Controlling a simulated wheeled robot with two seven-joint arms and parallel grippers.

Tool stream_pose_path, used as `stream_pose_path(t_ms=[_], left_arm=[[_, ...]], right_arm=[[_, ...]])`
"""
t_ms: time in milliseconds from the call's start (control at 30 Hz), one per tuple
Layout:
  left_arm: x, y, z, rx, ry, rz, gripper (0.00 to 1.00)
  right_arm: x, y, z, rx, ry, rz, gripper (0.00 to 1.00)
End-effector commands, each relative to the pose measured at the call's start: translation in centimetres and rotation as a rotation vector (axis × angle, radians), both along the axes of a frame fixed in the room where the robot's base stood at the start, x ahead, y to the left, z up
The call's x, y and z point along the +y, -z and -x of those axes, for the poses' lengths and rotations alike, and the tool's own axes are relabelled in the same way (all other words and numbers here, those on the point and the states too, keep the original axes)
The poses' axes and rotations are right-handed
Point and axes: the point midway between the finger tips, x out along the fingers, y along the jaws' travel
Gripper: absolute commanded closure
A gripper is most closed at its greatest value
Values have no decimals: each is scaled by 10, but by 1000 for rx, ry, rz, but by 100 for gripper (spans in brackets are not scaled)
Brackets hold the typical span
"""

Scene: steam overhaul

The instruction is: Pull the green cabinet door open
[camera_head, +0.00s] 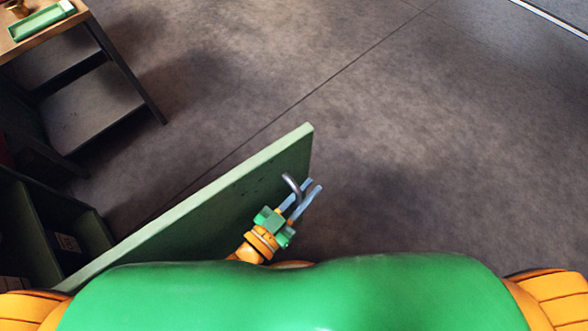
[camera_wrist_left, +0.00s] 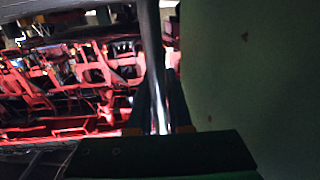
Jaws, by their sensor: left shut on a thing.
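The green cabinet door (camera_head: 215,195) stands swung well out from the cabinet (camera_head: 38,238) at the lower left, whose dark inside shows. The door's curved metal handle (camera_head: 291,185) stands out from its face near the free edge. My left gripper (camera_head: 314,185) is shut on the handle, with its fingers on both sides of the bar. In the left wrist view the shiny handle bar (camera_wrist_left: 155,80) runs upright between the dark fingers, and the door face (camera_wrist_left: 255,75) fills the right side. My right gripper is out of view.
A wooden-topped table (camera_head: 72,18) with dark legs and a green tray (camera_head: 42,22) stands at the upper left. The floor (camera_head: 440,150) to the right of the door is clear. Red machinery (camera_wrist_left: 75,80) shows in the left wrist view.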

Motion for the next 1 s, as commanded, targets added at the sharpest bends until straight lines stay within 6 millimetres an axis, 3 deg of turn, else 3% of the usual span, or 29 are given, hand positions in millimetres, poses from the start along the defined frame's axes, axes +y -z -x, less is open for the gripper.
stream_pose_path(t_ms=[300,767,800,833,1000], left_arm=[[-17,-1,31,0,68,2,100],[-19,0,36,-1,77,0,100],[-19,0,35,-1,77,0,77],[-19,0,35,-1,77,0,70],[-19,0,35,-1,77,0,70]], right_arm=[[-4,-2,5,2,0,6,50],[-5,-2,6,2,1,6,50],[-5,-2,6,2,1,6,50],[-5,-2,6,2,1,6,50],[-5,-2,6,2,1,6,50]])
